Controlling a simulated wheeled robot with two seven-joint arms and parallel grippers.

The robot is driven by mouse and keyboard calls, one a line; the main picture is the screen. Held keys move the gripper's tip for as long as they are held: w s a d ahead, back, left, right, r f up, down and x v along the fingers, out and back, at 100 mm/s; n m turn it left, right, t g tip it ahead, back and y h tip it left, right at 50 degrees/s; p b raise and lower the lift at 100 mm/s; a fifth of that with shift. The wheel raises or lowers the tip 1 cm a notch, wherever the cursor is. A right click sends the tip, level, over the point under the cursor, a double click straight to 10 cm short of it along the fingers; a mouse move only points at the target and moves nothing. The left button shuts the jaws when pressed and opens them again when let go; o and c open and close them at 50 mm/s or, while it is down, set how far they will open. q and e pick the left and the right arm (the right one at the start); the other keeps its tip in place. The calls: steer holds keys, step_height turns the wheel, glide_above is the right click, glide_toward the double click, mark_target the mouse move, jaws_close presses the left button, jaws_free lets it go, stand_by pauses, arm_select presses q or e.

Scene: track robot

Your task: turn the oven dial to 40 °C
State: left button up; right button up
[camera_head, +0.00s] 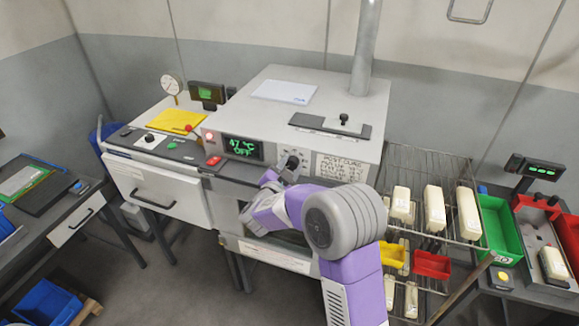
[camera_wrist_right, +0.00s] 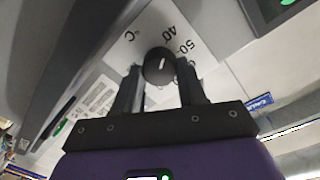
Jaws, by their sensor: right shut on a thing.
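The oven (camera_head: 290,105) is a light grey box with a dark display (camera_head: 242,148) reading "47 °C OFF" in green. Its black dial (camera_head: 292,161) is on the front panel, right of the display. In the right wrist view the round dial (camera_wrist_right: 158,65) has a short white mark, and the white scale plate (camera_wrist_right: 187,28) shows "°C", "40" and "50". The mark's exact reading is unclear. My right gripper (camera_wrist_right: 160,74) is shut on the dial, one finger on each side. In the head view this gripper (camera_head: 283,172) is partly hidden by its arm. My left gripper is out of view.
A wire rack (camera_head: 430,165) with cream blocks stands right of the oven. A red button (camera_head: 214,160) is left of the display. A yellow item (camera_head: 177,121) lies on the left cabinet.

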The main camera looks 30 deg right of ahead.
steer(key=o, duration=1.1)
steer(key=shift+c, duration=0.2)
steer(key=v, duration=0.7)
steer(key=shift+s+a+b, duration=0.2)
steer(key=shift+a+b, duration=0.05)
steer(key=shift+b, duration=0.2)
